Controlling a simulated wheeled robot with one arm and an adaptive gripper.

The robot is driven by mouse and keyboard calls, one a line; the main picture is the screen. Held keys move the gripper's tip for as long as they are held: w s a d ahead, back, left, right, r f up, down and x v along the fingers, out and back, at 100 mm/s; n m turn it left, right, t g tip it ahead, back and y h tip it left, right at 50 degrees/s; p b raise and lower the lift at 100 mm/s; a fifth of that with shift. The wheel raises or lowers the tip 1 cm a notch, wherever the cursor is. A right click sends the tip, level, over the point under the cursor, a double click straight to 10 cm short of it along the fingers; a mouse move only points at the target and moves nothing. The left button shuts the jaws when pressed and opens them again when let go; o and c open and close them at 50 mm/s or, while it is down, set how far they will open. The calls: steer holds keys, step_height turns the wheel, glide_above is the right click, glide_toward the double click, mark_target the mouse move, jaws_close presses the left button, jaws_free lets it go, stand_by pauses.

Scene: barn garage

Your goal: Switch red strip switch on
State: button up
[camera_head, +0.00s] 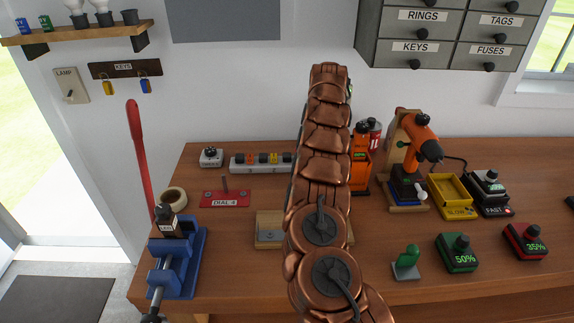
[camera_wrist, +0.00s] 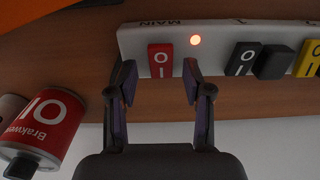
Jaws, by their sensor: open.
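The white power strip (camera_head: 239,163) lies at the back of the bench in the head view, its right part hidden behind my arm. The wrist view shows its end marked MAIN upside down, with the red strip switch (camera_wrist: 160,60) marked with a bar and a circle. I cannot tell whether the fingers touch the strip.
A red and white can (camera_wrist: 46,125) stands near the gripper. In the head view, an orange drill (camera_head: 417,137) stands right of my arm and a blue vise (camera_head: 177,262) is at front left.

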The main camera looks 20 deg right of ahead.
steer(key=shift+s+a+t+h+b, duration=0.15)
steer(key=shift+t+h+b, duration=0.45)
steer(key=shift+b, duration=1.5)
steer(key=t+b, duration=0.1)
steer(key=b, duration=0.1)
steer(key=t+b, duration=0.1)
steer(key=b, duration=0.2)
steer(key=t+b, duration=0.1)
steer(key=b, duration=0.2)
steer(key=shift+s+a+f+h, duration=0.2)
steer(key=shift+s+f+h, duration=0.05)
steer(key=shift+s+h, duration=0.05)
steer(key=b+v, duration=0.2)
steer(key=v, duration=1)
steer(key=s+a+r+n+p, duration=0.1)
steer(key=s+a+n, duration=0.1)
steer(key=a, duration=0.5)
steer(key=s+a+r+n+y, duration=0.1)
steer(key=s+a, duration=0.4)
steer(key=a, duration=0.2)
steer(key=s+a+r+n+g+y+p, duration=0.1)
steer(key=s+a+n, duration=0.1)
steer(key=s+a, duration=0.2)
steer(key=shift+s+a+n+p, duration=0.2)
steer(key=shift+a+n+p, duration=0.15)
steer(key=shift+a, duration=1.25)
